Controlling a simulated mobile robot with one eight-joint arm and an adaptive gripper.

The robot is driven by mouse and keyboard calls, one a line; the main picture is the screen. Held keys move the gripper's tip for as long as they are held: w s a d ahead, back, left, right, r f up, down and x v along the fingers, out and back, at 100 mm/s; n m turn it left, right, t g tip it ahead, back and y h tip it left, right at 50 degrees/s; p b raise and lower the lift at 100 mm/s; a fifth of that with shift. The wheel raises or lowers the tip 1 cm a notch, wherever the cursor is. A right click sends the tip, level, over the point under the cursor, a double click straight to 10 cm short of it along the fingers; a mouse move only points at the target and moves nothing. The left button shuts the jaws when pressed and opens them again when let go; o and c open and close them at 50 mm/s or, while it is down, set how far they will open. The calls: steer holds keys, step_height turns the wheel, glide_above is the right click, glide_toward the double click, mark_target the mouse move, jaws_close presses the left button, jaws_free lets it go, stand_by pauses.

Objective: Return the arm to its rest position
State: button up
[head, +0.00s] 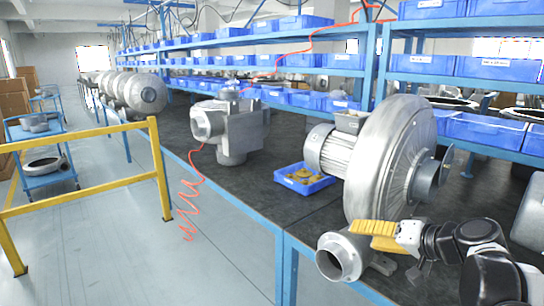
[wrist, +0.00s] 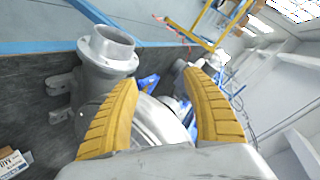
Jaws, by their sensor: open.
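My gripper (head: 376,236) has yellow ribbed fingers and is at the lower right of the head view, near the bench's front edge. In the wrist view my gripper (wrist: 166,100) shows its two fingers spread apart with nothing held between them. A grey metal pipe fitting (head: 342,256) with a round open mouth is just left of and below the fingers in the head view. The fitting also shows in the wrist view (wrist: 106,52), left of the fingers. I cannot tell whether a finger touches it. My dark arm comes in from the lower right.
A large blower (head: 390,150) stands on the dark bench (head: 265,205) behind my gripper. A blue bin (head: 304,179) with brass-coloured parts and another grey machine (head: 228,128) are farther left. Blue shelves of bins run behind. A yellow rail (head: 90,195) stands on the floor at left.

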steer(key=s+a+f+n+g+h, duration=0.1)
steer(key=s+f+h, duration=0.1)
steer(key=s, duration=0.5)
steer(key=s+a+f+n+g+h, duration=0.1)
steer(key=s+a+f+h, duration=0.1)
steer(key=s, duration=0.5)
steer(key=s+a+f+n+g+h, duration=0.1)
steer(key=s+f+h, duration=0.1)
steer(key=s, duration=0.5)
steer(key=shift+s+a+f+h, duration=0.15)
steer(key=shift+s+a+h, duration=0.1)
steer(key=shift+h, duration=0.05)
